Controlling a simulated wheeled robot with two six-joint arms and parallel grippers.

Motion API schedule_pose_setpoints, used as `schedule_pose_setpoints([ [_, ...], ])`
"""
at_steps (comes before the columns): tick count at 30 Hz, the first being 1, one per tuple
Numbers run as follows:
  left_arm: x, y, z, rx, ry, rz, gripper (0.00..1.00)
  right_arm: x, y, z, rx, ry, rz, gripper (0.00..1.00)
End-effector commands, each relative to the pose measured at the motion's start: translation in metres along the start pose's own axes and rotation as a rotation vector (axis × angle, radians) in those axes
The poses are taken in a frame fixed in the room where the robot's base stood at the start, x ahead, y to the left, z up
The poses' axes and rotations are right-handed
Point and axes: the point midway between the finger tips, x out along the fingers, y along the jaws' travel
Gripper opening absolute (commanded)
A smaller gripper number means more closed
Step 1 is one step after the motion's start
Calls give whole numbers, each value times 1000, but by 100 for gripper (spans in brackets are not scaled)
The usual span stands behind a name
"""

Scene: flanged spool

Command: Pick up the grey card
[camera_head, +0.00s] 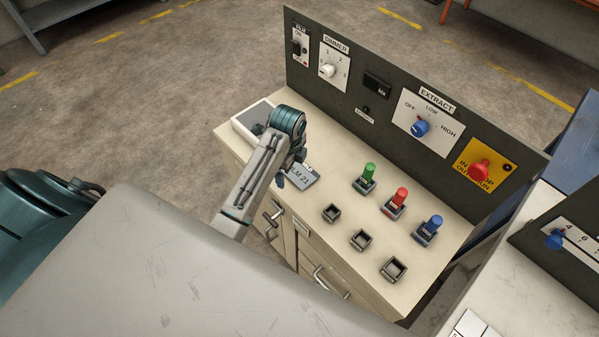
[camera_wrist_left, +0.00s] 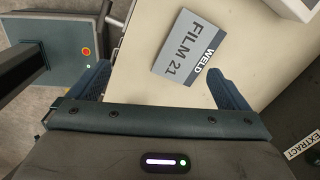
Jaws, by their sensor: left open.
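My right gripper is not in view.
A white-framed tray (camera_head: 251,118) sits behind my left wrist. Green (camera_head: 366,176), red (camera_head: 396,201) and blue (camera_head: 429,229) handled pieces stand right of the card, with several dark square sockets (camera_head: 361,240) in front. An upright dark control panel (camera_head: 390,95) bounds the counter's back.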

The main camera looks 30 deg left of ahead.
Motion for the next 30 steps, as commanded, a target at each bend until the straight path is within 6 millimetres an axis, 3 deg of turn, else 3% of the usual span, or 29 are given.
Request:
schedule_pose_setpoints([
  [1, -6, -20, -1, 82, 7, 12, 98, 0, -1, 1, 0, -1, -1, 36],
  [3, -12, -37, -2, 190, 17, 29, 98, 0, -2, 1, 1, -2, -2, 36],
  [9, -18, -60, -3, 352, 36, 57, 98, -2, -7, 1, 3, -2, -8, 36],
  [18, 24, -58, -4, 368, 38, 61, 98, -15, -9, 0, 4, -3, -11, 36],
  [23, 35, -56, -4, 367, 37, 60, 98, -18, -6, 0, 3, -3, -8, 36],
  [30, 62, -44, -6, 366, 37, 63, 98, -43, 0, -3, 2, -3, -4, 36],
])
